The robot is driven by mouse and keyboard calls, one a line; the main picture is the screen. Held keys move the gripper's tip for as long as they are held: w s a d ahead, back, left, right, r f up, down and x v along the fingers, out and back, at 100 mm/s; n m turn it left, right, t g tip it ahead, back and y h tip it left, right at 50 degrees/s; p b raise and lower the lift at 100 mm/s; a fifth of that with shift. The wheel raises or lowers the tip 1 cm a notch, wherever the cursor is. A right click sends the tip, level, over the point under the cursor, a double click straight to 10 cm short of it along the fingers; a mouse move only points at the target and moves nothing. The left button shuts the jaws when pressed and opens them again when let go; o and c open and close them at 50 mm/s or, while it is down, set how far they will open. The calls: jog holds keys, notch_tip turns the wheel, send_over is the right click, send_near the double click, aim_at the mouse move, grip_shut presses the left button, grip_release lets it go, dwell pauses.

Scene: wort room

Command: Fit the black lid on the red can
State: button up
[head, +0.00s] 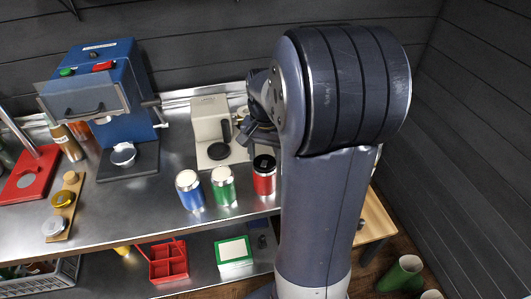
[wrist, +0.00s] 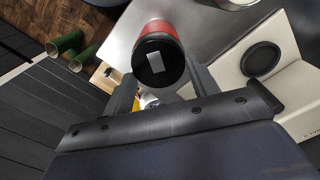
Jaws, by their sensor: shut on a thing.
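The red can (head: 264,181) stands upright on the steel counter, at the right end of a row of three cans. The black lid (head: 264,162) is at its top. In the wrist view the round black lid (wrist: 154,70), with a pale square on it, covers most of the can's mouth, and the red side of the can (wrist: 161,28) shows beyond it. My gripper (wrist: 163,84) is shut on the lid, one finger at each side. I cannot tell whether the lid touches the rim or sits fully down. In the head view my arm hides most of the gripper.
A blue can (head: 190,193) and a green can (head: 223,189) stand just left of the red can. A cream machine (head: 208,121) with a black disc (head: 218,151) stands close behind. A blue press (head: 103,95) is further left. The counter's front edge is near the cans.

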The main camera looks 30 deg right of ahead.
jog(key=o, duration=1)
jog(key=shift+o, duration=0.5)
jog(key=o, duration=0.3)
jog(key=shift+r+p, duration=3.05)
jog(key=shift+r, duration=0.5)
jog(key=shift+f, duration=0.15)
